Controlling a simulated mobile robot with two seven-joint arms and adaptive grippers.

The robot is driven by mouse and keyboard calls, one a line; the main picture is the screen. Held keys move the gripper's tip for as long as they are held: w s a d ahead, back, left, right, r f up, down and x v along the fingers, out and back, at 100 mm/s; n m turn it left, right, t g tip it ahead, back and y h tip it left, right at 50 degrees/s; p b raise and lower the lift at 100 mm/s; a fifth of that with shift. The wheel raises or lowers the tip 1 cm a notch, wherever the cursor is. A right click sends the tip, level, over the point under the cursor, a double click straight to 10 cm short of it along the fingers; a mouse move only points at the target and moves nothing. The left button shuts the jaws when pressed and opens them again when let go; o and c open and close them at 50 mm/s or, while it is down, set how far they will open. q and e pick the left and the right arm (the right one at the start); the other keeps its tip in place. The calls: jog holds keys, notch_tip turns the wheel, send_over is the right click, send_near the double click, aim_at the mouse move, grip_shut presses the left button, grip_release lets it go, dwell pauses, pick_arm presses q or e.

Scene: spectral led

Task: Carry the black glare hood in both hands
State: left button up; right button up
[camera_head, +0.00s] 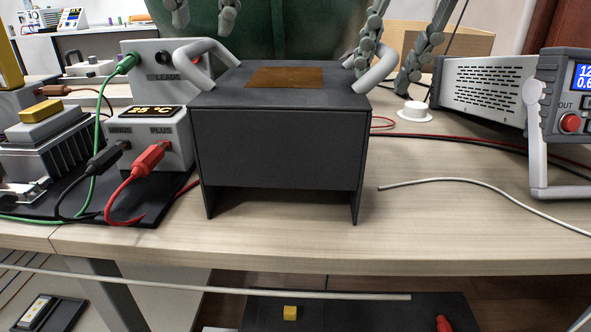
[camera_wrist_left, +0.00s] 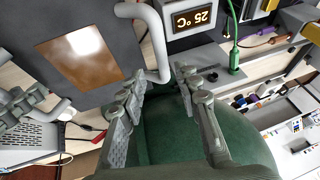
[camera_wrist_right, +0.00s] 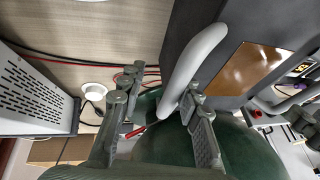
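The black glare hood (camera_head: 280,145) stands upright on the bench, with a brown panel on top and an open gap low at the front. A grey left handle (camera_head: 207,48) and a grey right handle (camera_head: 377,70) stick out from its top sides. My left gripper (camera_head: 204,18) is open behind the left handle; the left wrist view shows this handle (camera_wrist_left: 155,35) reaching toward the gap between the fingers. My right gripper (camera_head: 388,60) is open close to the right handle; the right wrist view shows this handle (camera_wrist_right: 196,65) between the spread fingers. Contact cannot be told.
Left of the hood stand a grey box reading 25 °C (camera_head: 150,137), a LEADS box (camera_head: 165,58), a finned heatsink (camera_head: 65,150) and cables. A vented instrument (camera_head: 482,88) and white round piece (camera_head: 415,111) lie right. A loose pale cable crosses the right bench; the front bench strip is clear.

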pick_arm(q)
jog(key=v, duration=0.4)
jog(key=shift+s+r, duration=0.1)
jog(key=shift+r, duration=0.2)
pick_arm(e)
jog(key=v, duration=1.2)
jog(key=shift+d, duration=0.1)
